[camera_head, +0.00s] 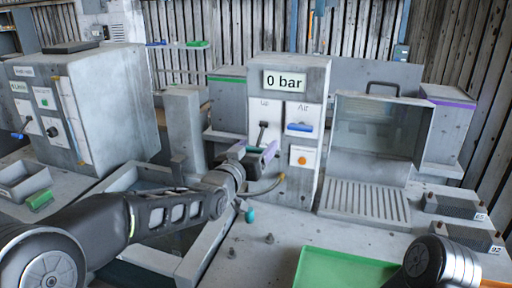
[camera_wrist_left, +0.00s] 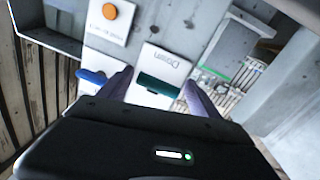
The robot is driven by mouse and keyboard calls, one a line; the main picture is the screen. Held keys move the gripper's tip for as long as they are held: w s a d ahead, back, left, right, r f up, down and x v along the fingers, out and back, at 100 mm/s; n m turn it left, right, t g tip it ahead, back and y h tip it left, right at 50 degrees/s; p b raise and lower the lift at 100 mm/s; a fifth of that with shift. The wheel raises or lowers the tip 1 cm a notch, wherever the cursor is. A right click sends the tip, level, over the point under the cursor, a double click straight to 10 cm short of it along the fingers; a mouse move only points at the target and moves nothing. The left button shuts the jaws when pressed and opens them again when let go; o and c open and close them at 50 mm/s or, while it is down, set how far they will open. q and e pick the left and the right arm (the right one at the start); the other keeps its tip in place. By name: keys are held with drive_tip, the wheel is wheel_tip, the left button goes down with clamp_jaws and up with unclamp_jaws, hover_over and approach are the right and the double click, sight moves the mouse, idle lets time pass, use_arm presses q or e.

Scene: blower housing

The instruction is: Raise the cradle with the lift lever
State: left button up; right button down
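The panel post (camera_head: 288,200) carries a "0 bar" display and a plate marked "Up", where a dark lever stem (camera_head: 262,132) shows. My left gripper (camera_head: 256,153), with purple fingers, is in front of the lower part of that plate. In the left wrist view, a dark green lever handle (camera_wrist_left: 160,85) lies between the open fingertips (camera_wrist_left: 158,88), by a plate marked "Down". I cannot tell whether the fingers touch it. The cradle cannot be clearly picked out. My right gripper is out of view; only part of my right arm shows.
A blue handle (camera_head: 299,128) under "Air" and an orange button (camera_head: 302,156) are close on the right. In the left wrist view the blue handle (camera_wrist_left: 90,77) is next to one finger. A hose and teal knob (camera_head: 250,215) are below. A green tray (camera_head: 345,268) lies in front.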

use_arm(q)
drive_tip(key=shift+a, duration=0.15)
clamp_jaws()
idle(0.4)
